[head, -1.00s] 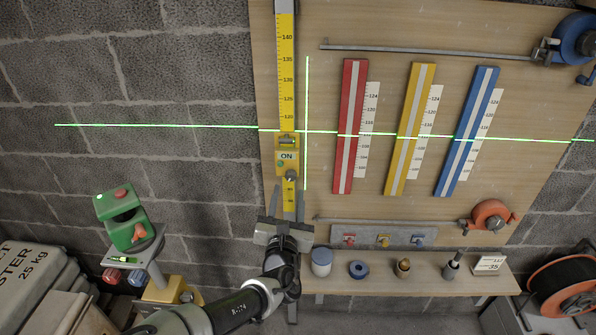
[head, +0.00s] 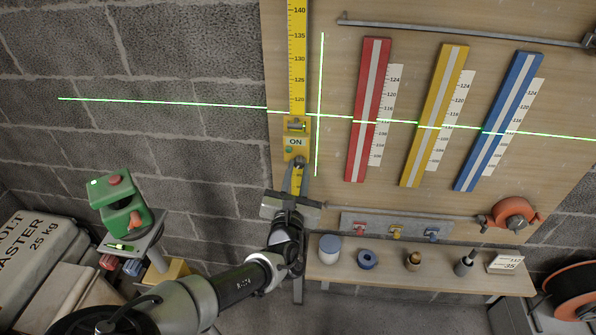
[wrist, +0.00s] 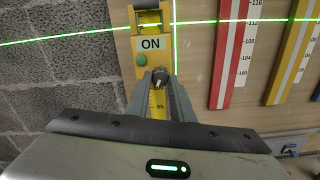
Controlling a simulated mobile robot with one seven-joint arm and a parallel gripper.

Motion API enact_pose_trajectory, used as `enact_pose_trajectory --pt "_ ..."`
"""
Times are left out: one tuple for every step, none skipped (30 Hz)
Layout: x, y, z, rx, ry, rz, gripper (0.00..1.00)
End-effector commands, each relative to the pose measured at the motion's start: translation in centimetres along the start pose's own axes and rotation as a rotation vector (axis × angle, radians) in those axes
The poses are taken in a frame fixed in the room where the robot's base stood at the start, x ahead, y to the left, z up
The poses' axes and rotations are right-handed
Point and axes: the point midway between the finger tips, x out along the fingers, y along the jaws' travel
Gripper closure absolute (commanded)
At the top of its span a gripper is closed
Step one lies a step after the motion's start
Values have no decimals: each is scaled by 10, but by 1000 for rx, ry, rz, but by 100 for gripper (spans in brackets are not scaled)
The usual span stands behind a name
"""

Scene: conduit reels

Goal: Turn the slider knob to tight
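The slider knob (head: 299,163) is a dark round knob with a pale mark, low on the yellow slider (head: 295,143) marked ON. The slider sits on the upright yellow scale (head: 297,60). In the wrist view the knob (wrist: 160,77) lies between the tips of my two grey fingers. My gripper (head: 297,168) reaches up to it from below. The fingers look closed on its sides, though the contact itself is hard to see. A round green spot (wrist: 141,60) shows on the slider below the ON label. I cannot read any tight or loose marking.
Red (head: 368,110), yellow (head: 435,115) and blue (head: 498,120) strips hang right of the scale. A green laser cross lies over the board. A shelf (head: 400,280) with small items is below. A green device (head: 121,205) stands at left.

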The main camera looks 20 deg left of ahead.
Motion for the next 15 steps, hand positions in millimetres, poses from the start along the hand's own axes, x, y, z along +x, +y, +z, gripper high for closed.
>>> enact_pose_trajectory --pt "0 0 0 0 0 1 89" --pt "0 0 0 0 0 1 94" --pt "0 0 0 0 0 1 100" --pt "0 0 0 0 0 1 100" --pt "0 0 0 0 0 1 100" --pt "0 0 0 1 0 1 100" --pt "0 0 0 3 0 1 100" --pt "0 0 0 5 0 1 100" --pt "0 0 0 11 0 1 100" --pt "0 0 0 16 0 1 100" --pt "0 0 0 22 -1 1 100" --pt "0 0 0 33 -1 1 100" --pt "0 0 0 43 -1 1 100" --pt "0 0 -1 56 -1 1 100" --pt "0 0 -1 74 -1 1 100"
